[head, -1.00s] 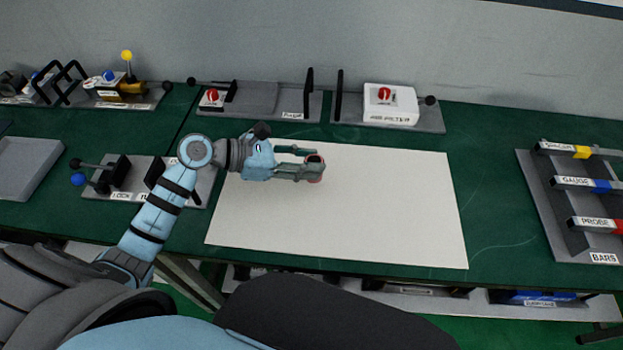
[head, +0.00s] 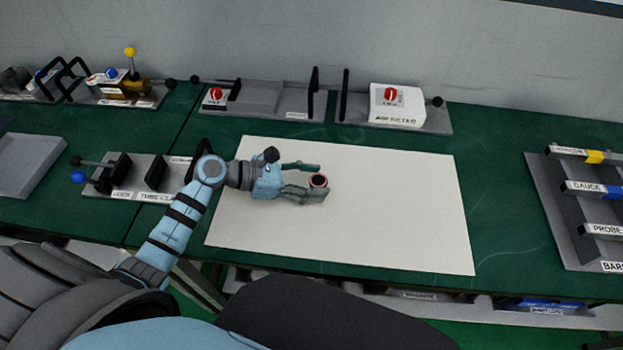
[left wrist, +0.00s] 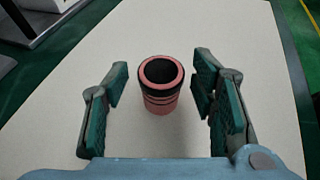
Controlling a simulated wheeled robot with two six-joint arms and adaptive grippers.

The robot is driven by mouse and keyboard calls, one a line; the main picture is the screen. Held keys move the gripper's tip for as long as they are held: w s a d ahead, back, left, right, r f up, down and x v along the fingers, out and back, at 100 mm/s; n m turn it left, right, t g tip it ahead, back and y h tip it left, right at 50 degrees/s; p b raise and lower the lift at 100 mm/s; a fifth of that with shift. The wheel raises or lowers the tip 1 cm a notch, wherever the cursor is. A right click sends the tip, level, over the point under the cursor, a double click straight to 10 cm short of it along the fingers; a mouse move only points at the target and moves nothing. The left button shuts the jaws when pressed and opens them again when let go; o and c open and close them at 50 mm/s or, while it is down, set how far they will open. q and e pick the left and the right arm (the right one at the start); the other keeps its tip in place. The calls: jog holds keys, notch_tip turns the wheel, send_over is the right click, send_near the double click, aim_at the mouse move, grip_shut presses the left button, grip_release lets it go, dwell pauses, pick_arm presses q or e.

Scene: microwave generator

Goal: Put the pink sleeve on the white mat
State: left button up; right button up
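The pink sleeve (left wrist: 161,84) is a short ringed tube with a dark hollow. It stands upright on the white mat (head: 400,220) in the head view, and the mat also shows in the left wrist view (left wrist: 235,35). My left gripper (head: 320,180) is open around the sleeve. My right gripper is not in view.
A rack of labelled bars (head: 575,210) stands at the right. A fixture with a white box (head: 397,105) and a grey fixture (head: 270,98) stand behind the mat. A lock fixture (head: 130,175) lies left of the mat. The mat's right half is clear.

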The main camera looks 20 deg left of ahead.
pick_arm(q)
jog(key=shift+r, duration=0.1)
jog(key=shift+s+a+r, duration=0.1)
jog(key=shift+a+r, duration=0.05)
jog(key=b+v, duration=0.1)
jog(key=v, duration=1)
jog(key=shift+s+a, duration=0.25)
